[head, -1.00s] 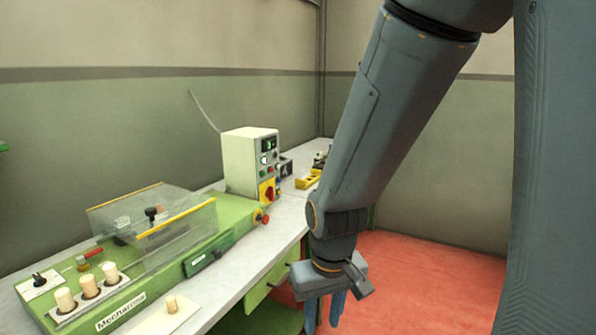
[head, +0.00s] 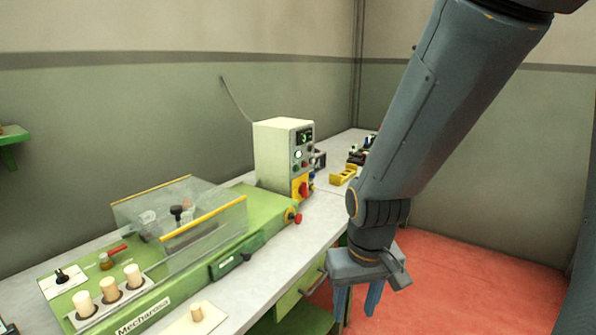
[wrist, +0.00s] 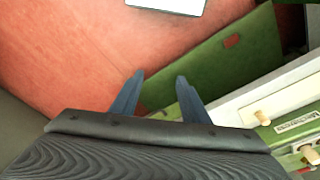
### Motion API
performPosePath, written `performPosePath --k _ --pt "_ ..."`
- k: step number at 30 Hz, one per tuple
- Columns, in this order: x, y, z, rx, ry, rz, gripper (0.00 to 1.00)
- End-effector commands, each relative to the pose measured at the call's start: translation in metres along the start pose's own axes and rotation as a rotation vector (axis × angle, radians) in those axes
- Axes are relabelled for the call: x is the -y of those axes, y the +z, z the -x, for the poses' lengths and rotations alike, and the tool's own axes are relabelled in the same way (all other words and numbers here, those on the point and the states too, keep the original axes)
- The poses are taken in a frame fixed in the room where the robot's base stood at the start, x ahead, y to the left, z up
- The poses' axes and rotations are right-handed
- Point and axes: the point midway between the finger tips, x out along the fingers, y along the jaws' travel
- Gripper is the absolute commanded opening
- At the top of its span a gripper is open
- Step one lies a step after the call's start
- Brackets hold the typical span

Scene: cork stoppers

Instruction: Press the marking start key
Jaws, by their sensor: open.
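A cream control box (head: 275,157) stands on the bench behind the green marking machine (head: 228,243). Its front has a small display, a pale round button (head: 298,154), several small buttons and a red switch on a yellow plate (head: 303,188). I cannot tell which of these is the marking start key. A red knob (head: 293,216) sits on the machine's right end. My gripper (head: 357,303) is open and empty, pointing down over the floor in front of the bench, apart from the box. Its two blue fingers also show in the wrist view (wrist: 160,82).
Another cork (head: 196,312) stands on a cream plate at the front. A yellow holder (head: 343,176) lies right of the box. Red floor at right is open.

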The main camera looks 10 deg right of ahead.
Motion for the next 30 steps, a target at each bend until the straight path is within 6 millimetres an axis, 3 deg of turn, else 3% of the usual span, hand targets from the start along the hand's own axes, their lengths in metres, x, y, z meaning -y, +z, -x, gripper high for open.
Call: performPosePath --k 1,7,30 --pt "0.0000 0.0000 0.0000 0.000 0.000 0.000 0.35" --pt "0.0000 -0.0001 -0.0001 0.000 0.000 0.000 0.01" --pt "0.0000 -0.0001 -0.0001 0.000 0.000 0.000 0.00"
